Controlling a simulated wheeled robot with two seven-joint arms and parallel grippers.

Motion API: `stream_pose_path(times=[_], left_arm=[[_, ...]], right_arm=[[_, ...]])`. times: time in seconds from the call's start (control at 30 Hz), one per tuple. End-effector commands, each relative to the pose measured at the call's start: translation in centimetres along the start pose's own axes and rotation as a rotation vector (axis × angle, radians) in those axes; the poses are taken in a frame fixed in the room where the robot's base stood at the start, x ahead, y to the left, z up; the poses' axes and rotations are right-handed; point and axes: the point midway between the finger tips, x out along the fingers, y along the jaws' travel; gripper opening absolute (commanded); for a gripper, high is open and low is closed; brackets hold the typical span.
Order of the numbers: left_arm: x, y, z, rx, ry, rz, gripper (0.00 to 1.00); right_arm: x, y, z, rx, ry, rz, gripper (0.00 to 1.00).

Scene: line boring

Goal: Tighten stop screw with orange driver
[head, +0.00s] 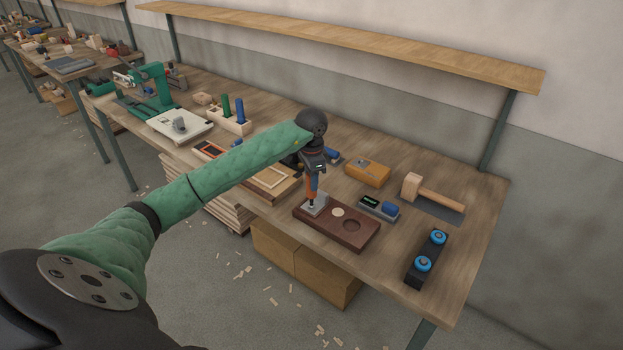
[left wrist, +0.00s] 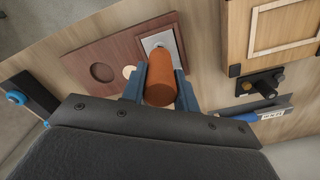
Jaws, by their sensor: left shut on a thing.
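My left gripper (head: 315,172) is shut on the orange driver (head: 312,187). The driver is upright, with its tip down at a light metal plate (head: 317,207) on the left end of a dark reddish-brown wooden block (head: 345,236). In the left wrist view the orange handle (left wrist: 161,80) stands between the two fingers, over the pale metal plate (left wrist: 155,42). The stop screw itself is hidden under the driver, and I cannot tell whether the tip is seated in it. My right gripper is not in view.
The bench's front right corner is clear.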

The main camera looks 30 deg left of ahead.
Motion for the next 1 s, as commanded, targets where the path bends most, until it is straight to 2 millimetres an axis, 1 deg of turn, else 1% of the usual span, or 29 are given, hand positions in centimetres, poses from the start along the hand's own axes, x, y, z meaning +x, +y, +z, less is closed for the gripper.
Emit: stream_pose_path(times=[0.63,0.77,1.0], left_arm=[[0.9,0.0,0.0,0.016,0.0,-0.001,0.0],[1.1,-0.1,0.1,0.138,0.0,-0.003,0.0],[1.1,-0.1,0.0,0.445,0.0,-0.004,0.0]], right_arm=[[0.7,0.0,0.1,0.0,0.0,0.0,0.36],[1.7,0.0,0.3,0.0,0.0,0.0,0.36],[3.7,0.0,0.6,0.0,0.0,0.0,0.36]])
